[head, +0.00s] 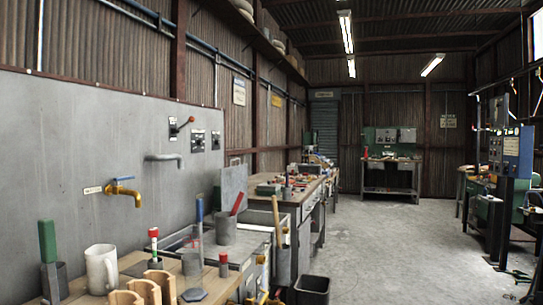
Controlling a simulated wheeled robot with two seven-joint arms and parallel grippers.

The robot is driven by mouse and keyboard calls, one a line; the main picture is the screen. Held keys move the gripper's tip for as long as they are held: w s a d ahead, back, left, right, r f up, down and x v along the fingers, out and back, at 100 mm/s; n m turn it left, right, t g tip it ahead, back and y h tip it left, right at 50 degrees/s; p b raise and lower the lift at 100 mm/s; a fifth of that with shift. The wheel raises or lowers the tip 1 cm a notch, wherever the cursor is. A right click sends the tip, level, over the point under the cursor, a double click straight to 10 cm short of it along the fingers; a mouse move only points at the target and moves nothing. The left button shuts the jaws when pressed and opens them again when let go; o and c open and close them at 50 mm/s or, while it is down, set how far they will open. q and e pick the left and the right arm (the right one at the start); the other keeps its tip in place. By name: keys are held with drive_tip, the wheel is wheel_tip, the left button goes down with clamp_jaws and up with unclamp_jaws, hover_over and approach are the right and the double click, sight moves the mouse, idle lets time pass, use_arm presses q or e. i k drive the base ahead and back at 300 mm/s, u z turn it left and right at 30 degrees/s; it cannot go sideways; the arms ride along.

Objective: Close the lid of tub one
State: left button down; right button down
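No tub labelled one can be made out in the head view. A grey upright panel (235,181) with a handle-like loop at its top stands behind the bench by the wall. It may be a raised lid, but I cannot tell. A grey metal basin or box (180,240) lies in front of it, partly hidden by items on the bench. A black open bin (312,287) stands on the floor at the bottom centre. Neither of my grippers is in view.
A brass tap (125,191) juts from the grey wall panel. The concrete floor (390,240) is open at centre right.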

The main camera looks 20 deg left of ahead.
sight(233, 179)
drive_tip(key=z, duration=0.5)
drive_tip(key=i, duration=1.35)
drive_tip(key=u, duration=0.4)
drive_tip(key=i, duration=1.2)
drive_tip(key=u, duration=1.15)
drive_tip(key=i, duration=0.15)
drive_tip(key=u, duration=0.1)
